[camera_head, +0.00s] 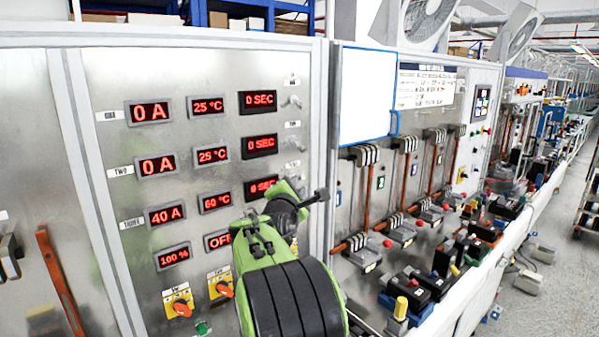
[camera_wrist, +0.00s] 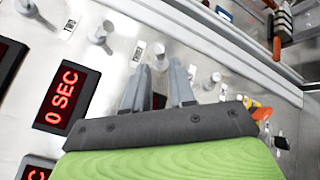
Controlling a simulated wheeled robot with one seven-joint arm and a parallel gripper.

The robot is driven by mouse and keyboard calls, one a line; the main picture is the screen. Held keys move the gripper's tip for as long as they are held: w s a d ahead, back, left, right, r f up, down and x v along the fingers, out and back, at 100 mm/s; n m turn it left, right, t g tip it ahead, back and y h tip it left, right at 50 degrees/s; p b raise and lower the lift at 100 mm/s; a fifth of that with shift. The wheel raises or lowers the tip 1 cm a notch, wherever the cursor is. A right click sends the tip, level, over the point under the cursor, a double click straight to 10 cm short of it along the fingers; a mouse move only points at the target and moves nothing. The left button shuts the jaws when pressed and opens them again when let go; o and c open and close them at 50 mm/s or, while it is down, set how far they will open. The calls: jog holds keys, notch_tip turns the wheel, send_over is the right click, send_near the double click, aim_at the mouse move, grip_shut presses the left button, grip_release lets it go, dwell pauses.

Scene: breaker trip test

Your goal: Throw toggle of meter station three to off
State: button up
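Meter station three is the row labelled three (camera_head: 132,223), reading 40 A, 60 °C and a partly hidden SEC display (camera_head: 262,187). My gripper (camera_wrist: 158,80) covers the panel right of that row in the head view. In the wrist view its two grey fingers are apart and point at the panel. A small silver toggle (camera_wrist: 160,62) shows between the fingertips; contact cannot be told. Another toggle (camera_wrist: 100,36) lies to its left, roughly in line with the 0 SEC display (camera_wrist: 67,97), and one (camera_wrist: 211,80) to its right. Toggle positions are unclear.
Stations one (camera_head: 148,112) and two (camera_head: 157,165) both read 0 A, with toggles at their right. Orange rotary knobs (camera_head: 180,308) on yellow plates sit low on the panel. A bench with breakers (camera_head: 402,230) and cables stands to the right, past the panel's frame.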

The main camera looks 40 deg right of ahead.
aim_at(301, 178)
jog(key=p+x, duration=0.2)
jog(key=x, duration=0.5)
jog(key=shift+w+d+r, duration=0.15)
jog(key=shift+d, duration=0.05)
jog(key=shift+a, duration=0.1)
jog(key=shift+c, duration=0.2)
grip_shut()
